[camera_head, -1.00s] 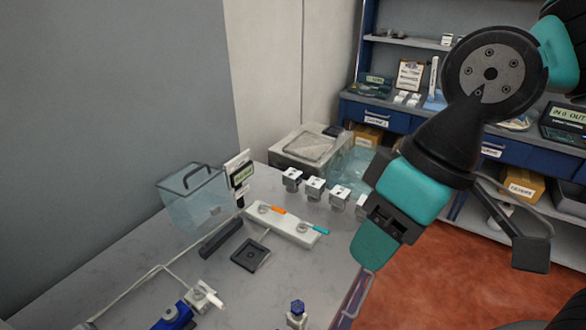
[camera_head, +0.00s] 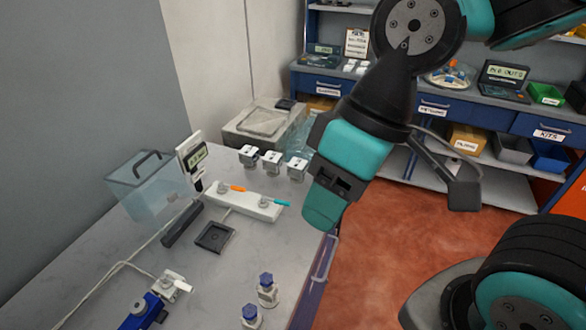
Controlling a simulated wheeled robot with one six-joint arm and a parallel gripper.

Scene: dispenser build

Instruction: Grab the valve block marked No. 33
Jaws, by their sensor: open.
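Small white-and-grey blocks stand in a row on the bench: a left one (camera_head: 248,155), a middle one (camera_head: 272,161) and a right one (camera_head: 297,168). They have dark marks on top, too small to read, so I cannot tell which is No. 33. Two blue-topped fittings (camera_head: 267,287) stand near the front edge. My gripper (camera_head: 393,195) is open and empty, high in front of the bench's right edge. Its right finger shows clearly; the other side is largely hidden behind a teal part. It is apart from the blocks, to their right in the picture.
A white bar (camera_head: 240,204) with orange and cyan pieces, a black square tray (camera_head: 215,236), a clear bin (camera_head: 140,190) and a small display (camera_head: 195,158) share the bench (camera_head: 115,245). A blue shelf unit (camera_head: 385,95) stands behind. Red floor is open at right.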

